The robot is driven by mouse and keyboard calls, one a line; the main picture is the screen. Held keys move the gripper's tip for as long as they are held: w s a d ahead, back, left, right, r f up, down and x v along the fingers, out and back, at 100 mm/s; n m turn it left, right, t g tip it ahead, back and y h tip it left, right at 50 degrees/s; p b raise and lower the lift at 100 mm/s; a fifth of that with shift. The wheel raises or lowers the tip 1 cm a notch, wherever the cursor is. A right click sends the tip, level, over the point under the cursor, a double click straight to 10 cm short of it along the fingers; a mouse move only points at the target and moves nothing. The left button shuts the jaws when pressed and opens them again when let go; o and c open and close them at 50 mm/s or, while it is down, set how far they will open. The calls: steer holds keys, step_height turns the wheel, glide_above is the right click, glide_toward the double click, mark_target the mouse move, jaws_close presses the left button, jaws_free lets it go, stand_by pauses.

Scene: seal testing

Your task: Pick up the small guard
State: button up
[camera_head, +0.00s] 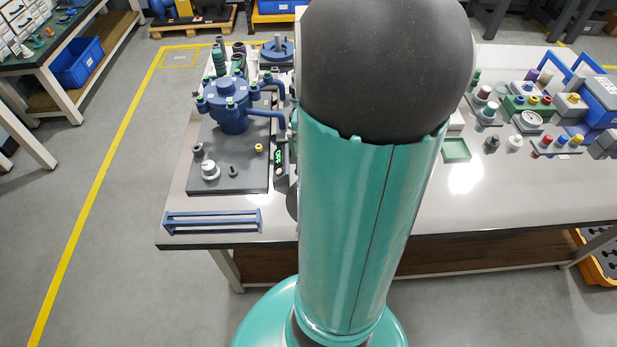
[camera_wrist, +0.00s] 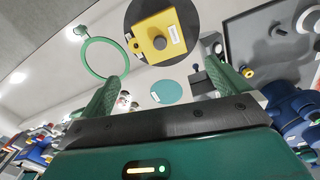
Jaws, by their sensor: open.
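A low blue open frame with rails (camera_head: 212,221) lies at the front left of the table in the head view. It may be the small guard, but I cannot tell for sure. My gripper (camera_wrist: 165,72) is open and empty in the wrist view, its two green fingers wide apart. Beyond the fingers are a green ring (camera_wrist: 88,44), a yellow block (camera_wrist: 157,46) on a dark round disc (camera_wrist: 187,17), and a teal disc (camera_wrist: 171,91). In the head view my arm hides the middle of the table, and I cannot make out the gripper there.
A blue vessel (camera_head: 229,118) with pipes stands on a dark plate (camera_head: 236,183) at the table's left. A green tray (camera_head: 456,149) and several small fittings and gauges are on the right. The white table (camera_head: 500,210) is clear along its right front.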

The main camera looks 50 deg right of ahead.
step_height(320, 180, down, 7)
steer(key=shift+s+a+f, duration=0.1)
steer(key=shift+a+f, duration=0.05)
steer(key=shift+f, duration=3.05)
steer(key=shift+d, duration=0.2)
steer(key=c, duration=0.9)
steer(key=shift+r, duration=0.1)
